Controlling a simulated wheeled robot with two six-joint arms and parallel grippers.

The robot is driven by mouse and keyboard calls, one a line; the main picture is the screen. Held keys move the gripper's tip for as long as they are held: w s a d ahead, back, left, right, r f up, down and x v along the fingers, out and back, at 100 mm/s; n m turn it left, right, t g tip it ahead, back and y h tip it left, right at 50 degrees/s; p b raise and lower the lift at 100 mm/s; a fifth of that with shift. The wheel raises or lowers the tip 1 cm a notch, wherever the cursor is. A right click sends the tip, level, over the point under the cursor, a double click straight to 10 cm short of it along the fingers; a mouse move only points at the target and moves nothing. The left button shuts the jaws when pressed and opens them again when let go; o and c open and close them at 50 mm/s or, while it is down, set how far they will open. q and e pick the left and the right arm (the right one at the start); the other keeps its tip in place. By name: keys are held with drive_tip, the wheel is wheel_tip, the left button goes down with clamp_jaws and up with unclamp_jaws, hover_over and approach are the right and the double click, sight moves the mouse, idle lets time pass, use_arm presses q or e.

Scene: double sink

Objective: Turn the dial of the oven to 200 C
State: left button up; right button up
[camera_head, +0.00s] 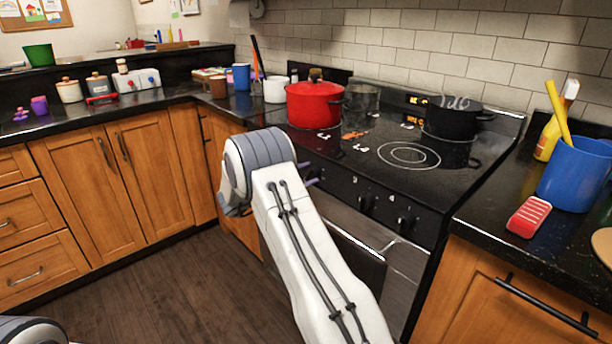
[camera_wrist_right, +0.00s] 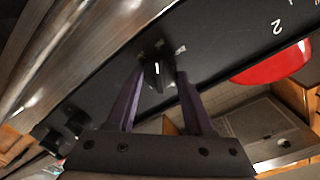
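The oven (camera_head: 385,265) is built into the black stove, with a row of dials along its front panel. In the right wrist view a black dial (camera_wrist_right: 157,70) with a white pointer mark sits between the two purple fingers of my right gripper (camera_wrist_right: 163,70). The fingers are apart, one on each side of the dial, and a small gap shows on the right side. I cannot read the dial's setting. In the head view my right arm hides this part of the panel, and only a bit of purple finger shows. My left gripper is out of view.
Other dials (camera_head: 405,222) lie further right on the panel, above the metal oven handle (camera_head: 350,238). A red pot (camera_head: 314,104) and a black pot (camera_head: 452,120) stand on the cooktop. The right counter holds a blue container (camera_head: 575,175) and a red-white block (camera_head: 529,216).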

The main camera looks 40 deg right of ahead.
drive_tip(key=o, duration=0.4)
drive_tip(key=shift+a, duration=0.1)
drive_tip(key=a, duration=1)
drive_tip(key=shift+s+a+r, duration=0.2)
drive_tip(key=shift+r, duration=0.05)
